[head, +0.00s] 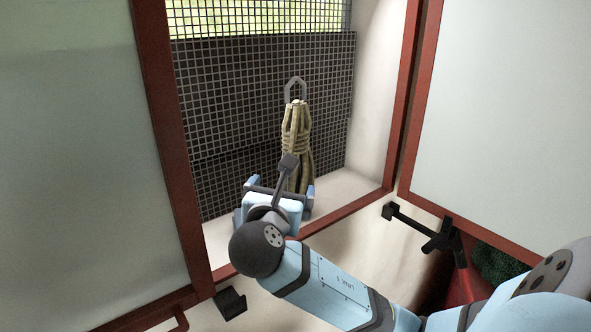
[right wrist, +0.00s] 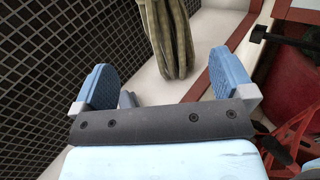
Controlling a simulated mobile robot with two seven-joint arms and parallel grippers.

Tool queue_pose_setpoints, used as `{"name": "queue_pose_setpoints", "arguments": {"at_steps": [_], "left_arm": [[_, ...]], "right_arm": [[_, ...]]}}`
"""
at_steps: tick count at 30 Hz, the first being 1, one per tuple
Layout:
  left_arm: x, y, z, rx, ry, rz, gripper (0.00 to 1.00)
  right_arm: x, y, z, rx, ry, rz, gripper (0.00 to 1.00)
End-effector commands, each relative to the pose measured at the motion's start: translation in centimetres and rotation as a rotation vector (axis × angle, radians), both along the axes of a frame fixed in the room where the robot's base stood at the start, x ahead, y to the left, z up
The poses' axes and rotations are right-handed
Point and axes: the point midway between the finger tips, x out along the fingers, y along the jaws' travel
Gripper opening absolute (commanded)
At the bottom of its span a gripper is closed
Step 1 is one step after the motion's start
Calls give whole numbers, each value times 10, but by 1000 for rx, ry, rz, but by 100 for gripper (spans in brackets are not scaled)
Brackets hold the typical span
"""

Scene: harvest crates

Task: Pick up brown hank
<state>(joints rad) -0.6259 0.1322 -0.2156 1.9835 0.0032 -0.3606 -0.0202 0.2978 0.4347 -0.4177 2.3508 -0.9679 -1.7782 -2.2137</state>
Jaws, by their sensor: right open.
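The brown hank (head: 297,140) is a bundle of tan-brown rope with a wrap around its upper part and a grey metal loop (head: 295,88) at its top. It is upright in the window recess, in front of the dark mesh. Its lower end shows in the right wrist view (right wrist: 168,35). My right gripper (head: 281,186) is open, with its blue fingers spread in front of the hank's lower part. In the right wrist view (right wrist: 165,78) the hank is beyond the fingertips and nothing is between them. The gripper partly hides the hank's bottom in the head view. My left gripper is not in view.
The pale sill (head: 345,190) is bounded by a red-brown frame (head: 398,110). Open glazed shutters stand at left (head: 80,150) and right (head: 510,110). A black latch bar (head: 415,221) juts out at lower right. The sill right of the hank is clear.

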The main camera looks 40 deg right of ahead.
Motion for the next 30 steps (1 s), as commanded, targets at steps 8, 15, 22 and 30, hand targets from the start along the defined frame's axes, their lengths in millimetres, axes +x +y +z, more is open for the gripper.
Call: {"name": "queue_pose_setpoints", "arguments": {"at_steps": [8, 15, 22, 30], "left_arm": [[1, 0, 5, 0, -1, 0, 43], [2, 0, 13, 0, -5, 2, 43], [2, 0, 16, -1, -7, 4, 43], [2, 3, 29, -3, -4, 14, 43]], "right_arm": [[13, -21, 18, -93, 37, -31, 100], [40, -59, 18, -89, 36, -29, 100], [51, -74, 17, -85, 35, -27, 100], [75, -102, 22, -87, 37, -29, 100]]}}
